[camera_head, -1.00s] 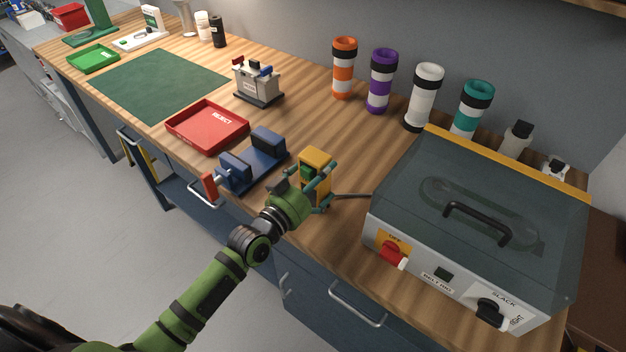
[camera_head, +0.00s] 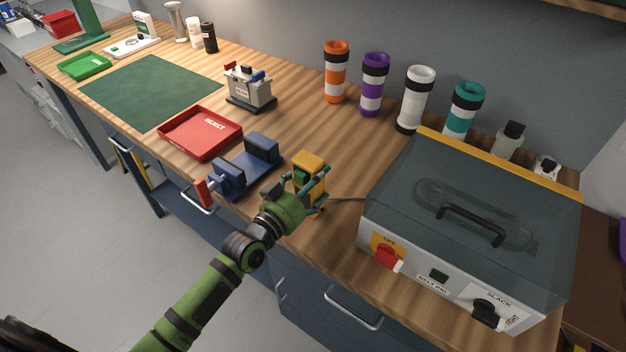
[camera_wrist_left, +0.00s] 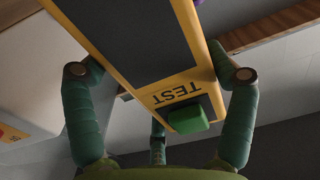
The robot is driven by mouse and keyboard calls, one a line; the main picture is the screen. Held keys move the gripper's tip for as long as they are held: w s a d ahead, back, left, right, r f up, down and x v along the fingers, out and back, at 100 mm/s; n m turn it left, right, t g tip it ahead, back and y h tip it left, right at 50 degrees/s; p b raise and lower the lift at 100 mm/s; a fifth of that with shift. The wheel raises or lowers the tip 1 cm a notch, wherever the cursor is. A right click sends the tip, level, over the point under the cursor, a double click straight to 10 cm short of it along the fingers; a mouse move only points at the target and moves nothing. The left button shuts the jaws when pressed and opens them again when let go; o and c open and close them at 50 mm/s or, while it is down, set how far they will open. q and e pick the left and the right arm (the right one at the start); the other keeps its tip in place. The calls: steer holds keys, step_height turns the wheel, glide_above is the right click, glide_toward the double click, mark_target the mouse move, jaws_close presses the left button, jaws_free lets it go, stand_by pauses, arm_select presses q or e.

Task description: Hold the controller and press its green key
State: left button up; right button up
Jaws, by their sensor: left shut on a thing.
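The yellow controller (camera_head: 311,164) is at the front edge of the bench, left of the grey box. In the left wrist view the controller (camera_wrist_left: 188,45) shows its dark panel, the word TEST and the green key (camera_wrist_left: 188,118) below it. My left gripper (camera_head: 308,187) is shut on the controller, with fingers along both sides of it. In the left wrist view a third, smaller finger part shows below the green key, apart from it as far as I can tell. The controller's far end is cut off there. My right gripper is not in view.
A grey box with a dark clear lid (camera_head: 470,210) stands close on the right, a cable running toward it. A blue vise (camera_head: 245,165) stands just left. A red tray (camera_head: 201,134) lies beyond it. Several striped tubes stand along the wall.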

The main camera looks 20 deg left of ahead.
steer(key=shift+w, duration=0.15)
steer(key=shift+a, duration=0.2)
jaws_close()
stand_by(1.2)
